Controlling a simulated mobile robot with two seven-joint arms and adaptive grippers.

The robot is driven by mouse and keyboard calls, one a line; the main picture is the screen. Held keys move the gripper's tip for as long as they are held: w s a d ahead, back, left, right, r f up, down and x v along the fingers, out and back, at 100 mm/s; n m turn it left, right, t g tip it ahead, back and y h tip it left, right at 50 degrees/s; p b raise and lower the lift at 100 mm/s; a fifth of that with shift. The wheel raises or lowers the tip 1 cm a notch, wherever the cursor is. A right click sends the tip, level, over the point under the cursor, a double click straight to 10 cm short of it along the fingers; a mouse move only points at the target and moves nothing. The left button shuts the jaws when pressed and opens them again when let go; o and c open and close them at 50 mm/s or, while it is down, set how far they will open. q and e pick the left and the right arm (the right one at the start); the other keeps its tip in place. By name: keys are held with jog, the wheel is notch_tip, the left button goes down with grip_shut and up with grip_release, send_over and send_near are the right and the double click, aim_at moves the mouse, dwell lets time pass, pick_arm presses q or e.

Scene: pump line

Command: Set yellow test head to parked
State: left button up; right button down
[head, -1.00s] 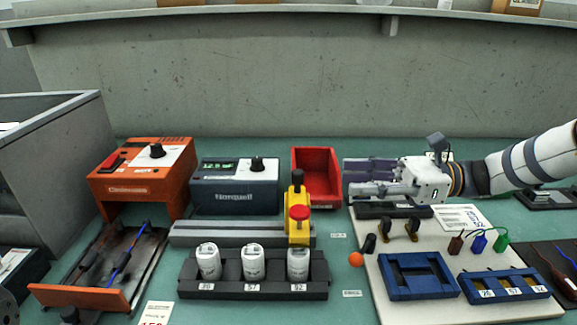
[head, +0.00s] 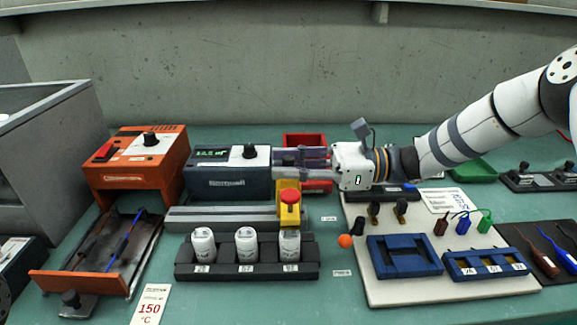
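The yellow test head (head: 289,214) with a red button on it sits at the right end of the grey rail (head: 220,217), behind the right-hand white bottle (head: 290,247). I cannot tell whether the fingers touch the knob. My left gripper is out of view.
Several white bottles stand in a black rack (head: 244,268) in front of the rail. Behind are an orange device (head: 140,165), a dark blue-grey device (head: 228,180) and a red bin (head: 304,140). A white board (head: 400,290) with blue trays lies at right.

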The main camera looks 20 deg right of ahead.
jog(key=b+x, duration=0.1)
jog(key=x, duration=0.6)
jog(key=b+x, duration=0.1)
jog(key=x, duration=0.6)
jog(key=b+x, duration=0.1)
jog(key=x, duration=0.6)
jog(key=shift+s+a+f+b, duration=0.3)
jog(key=shift+f, duration=0.05)
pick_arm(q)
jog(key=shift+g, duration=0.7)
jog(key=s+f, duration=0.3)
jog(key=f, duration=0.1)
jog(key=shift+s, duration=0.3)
pick_arm(e)
jog(key=shift+r, duration=0.1)
jog(key=c, duration=1.7)
grip_release()
jog(key=shift+o, duration=1.1)
jog(key=shift+a, duration=0.2)
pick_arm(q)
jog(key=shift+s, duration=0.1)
pick_arm(e)
jog(key=shift+r, duration=0.1)
jog(key=shift+w+d, duration=0.15)
jog(key=shift+d, duration=0.05)
